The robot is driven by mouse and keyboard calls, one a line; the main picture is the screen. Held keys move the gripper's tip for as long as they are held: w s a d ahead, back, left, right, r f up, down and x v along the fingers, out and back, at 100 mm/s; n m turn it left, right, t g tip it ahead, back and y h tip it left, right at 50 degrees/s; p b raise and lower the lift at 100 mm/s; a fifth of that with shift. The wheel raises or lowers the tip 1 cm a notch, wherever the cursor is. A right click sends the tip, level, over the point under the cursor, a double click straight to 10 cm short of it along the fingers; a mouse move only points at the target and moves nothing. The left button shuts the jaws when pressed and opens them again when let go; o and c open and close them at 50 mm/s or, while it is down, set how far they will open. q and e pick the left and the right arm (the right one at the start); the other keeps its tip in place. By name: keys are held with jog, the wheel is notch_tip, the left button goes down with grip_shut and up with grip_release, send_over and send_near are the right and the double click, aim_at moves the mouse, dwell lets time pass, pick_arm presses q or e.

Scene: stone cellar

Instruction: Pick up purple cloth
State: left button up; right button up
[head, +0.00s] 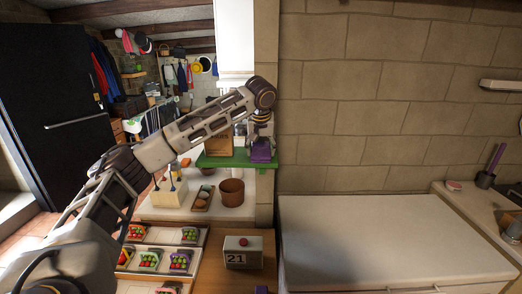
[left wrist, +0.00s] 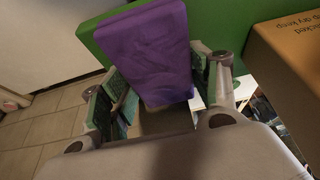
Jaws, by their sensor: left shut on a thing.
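The purple cloth (head: 261,154) looks like a folded, stiff purple piece at the right end of a green shelf (head: 222,161). My left gripper (head: 262,143) reaches down to it from above, at the end of the arm that comes in from the left. In the left wrist view the purple cloth (left wrist: 152,48) stands between the two green-padded fingers of the left gripper (left wrist: 160,88), which is shut on it. The green shelf (left wrist: 225,30) is right behind it there. I cannot tell whether the cloth still touches the shelf. My right gripper is not in view.
A cardboard box (head: 217,139) stands on the shelf to the left of the cloth, and close by in the left wrist view (left wrist: 290,60). Below are a brown pot (head: 231,192) and a block reading 21 (head: 243,254). A white counter top (head: 380,235) at right is bare.

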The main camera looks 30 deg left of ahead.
aim_at(261, 150)
pick_arm(q)
jog(key=shift+r, duration=0.1)
jog(key=shift+s+d+r+b, duration=0.15)
jog(key=shift+r+b, duration=0.25)
jog(key=shift+b, duration=0.05)
notch_tip(261, 150, up, 6)
jog(key=shift+b, duration=0.6)
jog(key=shift+s+d+f+b, duration=0.1)
jog(key=shift+s+d+b, duration=0.2)
jog(key=shift+s, duration=0.3)
jog(key=shift+s+d+b, duration=0.15)
jog(key=shift+s+d, duration=0.25)
jog(key=shift+s, duration=0.2)
jog(key=shift+s+d, duration=0.35)
jog(key=shift+s, duration=0.25)
jog(key=s+d, duration=0.8)
jog(key=s, duration=0.5)
jog(key=shift+p, duration=0.4)
